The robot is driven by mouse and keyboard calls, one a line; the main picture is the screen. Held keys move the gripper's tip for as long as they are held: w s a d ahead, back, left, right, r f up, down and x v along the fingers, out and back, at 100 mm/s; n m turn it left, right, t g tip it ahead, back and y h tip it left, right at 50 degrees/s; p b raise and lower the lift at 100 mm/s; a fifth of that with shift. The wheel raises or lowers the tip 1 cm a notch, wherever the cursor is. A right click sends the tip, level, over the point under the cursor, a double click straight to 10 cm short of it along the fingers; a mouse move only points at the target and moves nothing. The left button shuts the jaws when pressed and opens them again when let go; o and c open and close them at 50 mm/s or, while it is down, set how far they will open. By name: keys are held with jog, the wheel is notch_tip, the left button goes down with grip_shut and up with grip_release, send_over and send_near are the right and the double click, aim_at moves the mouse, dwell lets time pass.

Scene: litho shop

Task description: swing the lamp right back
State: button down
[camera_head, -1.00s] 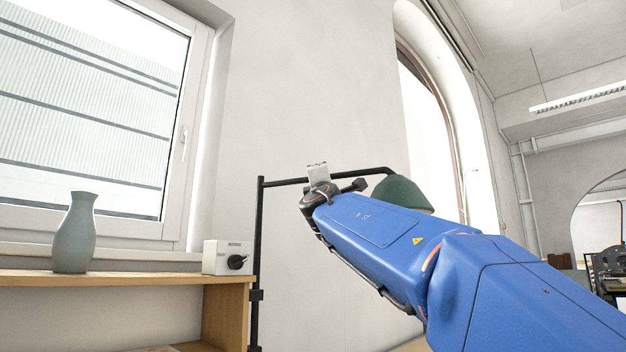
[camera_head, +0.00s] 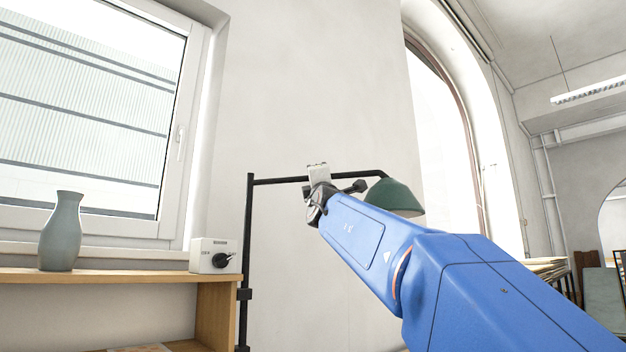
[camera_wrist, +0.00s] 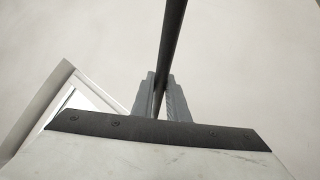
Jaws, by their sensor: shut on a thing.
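The lamp has a black upright pole (camera_head: 246,265), a thin black horizontal arm (camera_head: 281,181) and a dark green shade (camera_head: 396,197) at the arm's right end. My gripper (camera_head: 319,172) is at the middle of the horizontal arm. In the wrist view, the two grey fingers of my gripper (camera_wrist: 160,98) stand on either side of the black lamp arm (camera_wrist: 171,40) and are shut on it. My own blue arm hides the part of the scene below the shade.
A wooden shelf (camera_head: 120,275) at the left bears a grey-green vase (camera_head: 61,235) and a white box with a black knob (camera_head: 206,256). The pale wall (camera_head: 300,90) is behind the lamp. A window (camera_head: 90,110) is at the left, an arched one at the right.

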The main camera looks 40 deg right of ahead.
jog(key=shift+r, duration=0.1)
dwell(0.3)
jog(key=c, duration=1.7)
grip_release()
jog(key=shift+a, duration=0.1)
jog(key=v, duration=1.7)
jog(key=shift+s, duration=0.15)
jog(key=shift+c, duration=0.5)
